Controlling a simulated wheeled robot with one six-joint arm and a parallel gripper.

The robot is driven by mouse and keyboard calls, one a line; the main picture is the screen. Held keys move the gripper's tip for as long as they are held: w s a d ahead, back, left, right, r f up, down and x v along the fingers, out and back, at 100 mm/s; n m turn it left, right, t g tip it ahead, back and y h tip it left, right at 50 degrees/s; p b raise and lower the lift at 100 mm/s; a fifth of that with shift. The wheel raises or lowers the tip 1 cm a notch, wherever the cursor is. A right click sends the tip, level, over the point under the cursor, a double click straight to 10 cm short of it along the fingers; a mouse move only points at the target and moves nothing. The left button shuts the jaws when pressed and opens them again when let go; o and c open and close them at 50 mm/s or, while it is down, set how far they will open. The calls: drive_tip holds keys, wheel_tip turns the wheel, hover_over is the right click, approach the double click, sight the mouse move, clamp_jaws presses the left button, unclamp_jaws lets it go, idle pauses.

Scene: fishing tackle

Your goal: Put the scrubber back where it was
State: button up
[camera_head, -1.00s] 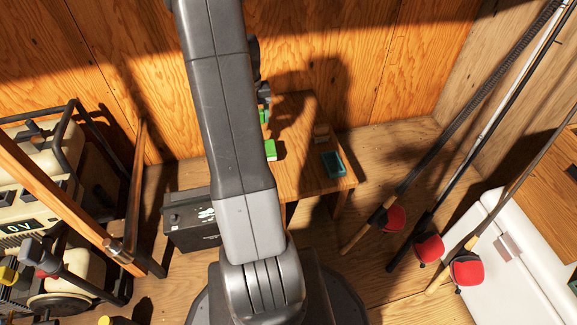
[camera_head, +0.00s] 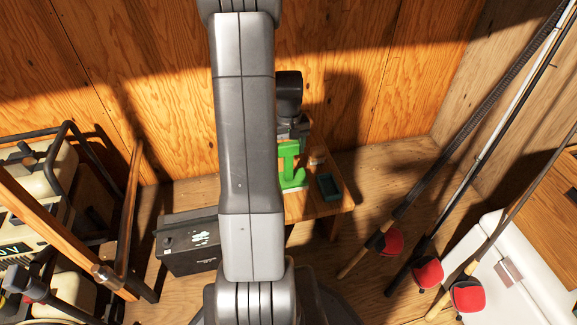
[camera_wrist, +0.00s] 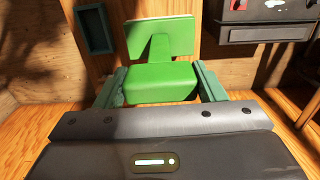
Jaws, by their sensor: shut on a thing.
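The scrubber (camera_head: 290,165) is green, with a block-like grip, a neck and a flat plate with a pale edge. My gripper (camera_wrist: 158,86) is shut on the grip block of the scrubber (camera_wrist: 160,82), with one teal finger on either side. The plate points away from my gripper, toward the wooden table (camera_head: 300,207). I cannot tell whether the plate touches the tabletop. My arm hides the left part of the table in the head view.
A small teal tray (camera_head: 328,186) lies on the table right of the scrubber. A small brown item (camera_head: 317,160) is behind it. A black battery box (camera_head: 190,240) stands left of the table. Rods with red reels (camera_head: 429,271) lean at the right.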

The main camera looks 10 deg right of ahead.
drive_tip(key=shift+f+b, duration=0.7)
drive_tip(key=shift+f, duration=1.6)
drive_tip(key=shift+f, duration=0.2)
drive_tip(key=o, duration=1)
drive_tip(key=shift+c, duration=0.2)
drive_tip(key=shift+r, duration=0.1)
wheel_tip(320, 180, up, 12)
drive_tip(key=p, duration=0.4)
drive_tip(key=shift+r+p, duration=0.1)
drive_tip(key=shift+p, duration=0.25)
